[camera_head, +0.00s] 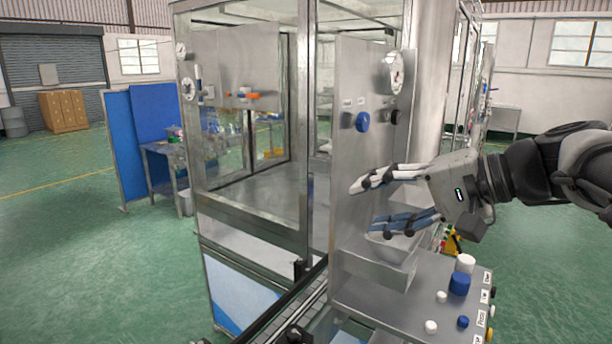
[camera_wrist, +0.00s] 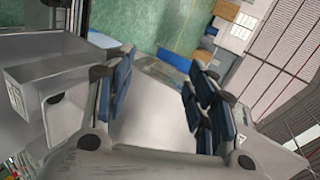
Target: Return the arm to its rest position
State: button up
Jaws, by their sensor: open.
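My gripper (camera_head: 392,200) reaches in from the right in the head view, with its two fingers spread apart and nothing between them. It hangs in front of the machine's grey side panel (camera_head: 352,120), above a small metal bin (camera_head: 385,268). In the wrist view my gripper (camera_wrist: 160,105) is also open, with blue pads on both fingers and only a pale surface seen between them. My arm comes in from the right edge, roughly level.
A shelf (camera_head: 400,300) below my gripper carries white and blue caps and buttons. The panel has a blue knob (camera_head: 362,122) and a gauge (camera_head: 394,72). A glazed metal enclosure (camera_head: 250,120) stands to the left. Green floor (camera_head: 560,260) is open at the right.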

jog(key=s+a+f+n+g+h, duration=0.1)
jog(key=s+a+f+g+h, duration=0.15)
jog(key=s+f, duration=0.45)
jog(key=s+a+f+n+g+h, duration=0.1)
jog(key=s+f+h, duration=0.2)
jog(key=s+f, duration=0.45)
jog(key=s+d+f+n+t+h, duration=0.1)
jog(key=s+d+f+n+h, duration=0.2)
jog(key=s+d+f+h, duration=0.2)
jog(key=s+f, duration=0.3)
jog(key=shift+s+f+n, duration=0.25)
jog(key=shift+s+n, duration=0.15)
